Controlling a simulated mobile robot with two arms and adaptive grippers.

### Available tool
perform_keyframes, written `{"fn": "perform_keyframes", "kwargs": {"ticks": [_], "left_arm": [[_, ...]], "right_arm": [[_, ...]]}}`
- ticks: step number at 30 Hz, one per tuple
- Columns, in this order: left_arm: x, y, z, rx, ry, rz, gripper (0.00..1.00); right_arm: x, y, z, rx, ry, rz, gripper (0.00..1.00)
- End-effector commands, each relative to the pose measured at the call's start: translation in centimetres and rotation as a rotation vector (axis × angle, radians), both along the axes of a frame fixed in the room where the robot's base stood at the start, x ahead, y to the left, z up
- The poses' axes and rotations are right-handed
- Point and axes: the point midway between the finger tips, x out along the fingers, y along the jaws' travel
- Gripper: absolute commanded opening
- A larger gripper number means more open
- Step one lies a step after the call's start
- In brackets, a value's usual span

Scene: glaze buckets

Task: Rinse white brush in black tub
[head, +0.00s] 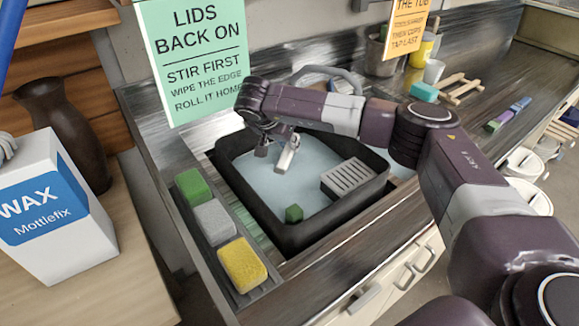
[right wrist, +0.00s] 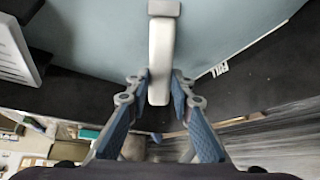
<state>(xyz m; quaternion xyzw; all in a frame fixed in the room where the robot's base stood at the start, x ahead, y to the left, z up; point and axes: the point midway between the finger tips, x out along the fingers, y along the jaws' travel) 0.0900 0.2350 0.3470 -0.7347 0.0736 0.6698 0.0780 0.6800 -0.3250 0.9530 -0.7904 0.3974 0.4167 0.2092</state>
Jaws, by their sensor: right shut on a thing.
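The black tub (head: 262,226) is set in the metal counter and holds pale blue water (head: 255,178). My right gripper (head: 276,143) is over the back part of the tub, shut on the white brush (head: 287,157). The brush slants down toward the water; I cannot tell whether its lower end touches it. In the right wrist view the brush (right wrist: 162,50) lies between the two blue-padded fingers (right wrist: 160,84), with the water beyond it. The bristles cannot be made out. My left gripper is not in view.
A grey slotted block (head: 349,180) sits at the tub's right side, and a small green block (head: 294,213) near its front wall. Green, grey and yellow sponges (head: 242,265) lie in a tray at left. A green sign (head: 192,55) hangs behind; a wax box (head: 55,212) stands left.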

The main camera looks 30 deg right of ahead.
Motion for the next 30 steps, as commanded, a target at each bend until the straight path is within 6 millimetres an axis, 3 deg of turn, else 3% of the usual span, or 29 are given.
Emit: {"fn": "perform_keyframes", "kwargs": {"ticks": [4, 10, 24, 30], "left_arm": [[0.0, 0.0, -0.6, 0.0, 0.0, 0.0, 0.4], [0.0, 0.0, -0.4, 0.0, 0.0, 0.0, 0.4], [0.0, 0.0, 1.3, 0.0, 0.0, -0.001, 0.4], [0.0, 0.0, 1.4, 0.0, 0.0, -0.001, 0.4]], "right_arm": [[1.2, 0.9, -0.1, 0.0, 0.0, -0.001, 0.0], [1.3, 0.9, 0.1, -0.001, 0.001, -0.001, 0.0], [-3.1, -2.4, 0.1, -0.001, 0.001, -0.002, 0.0], [-4.1, -3.1, 0.0, 0.0, 0.001, -0.001, 0.0]]}}
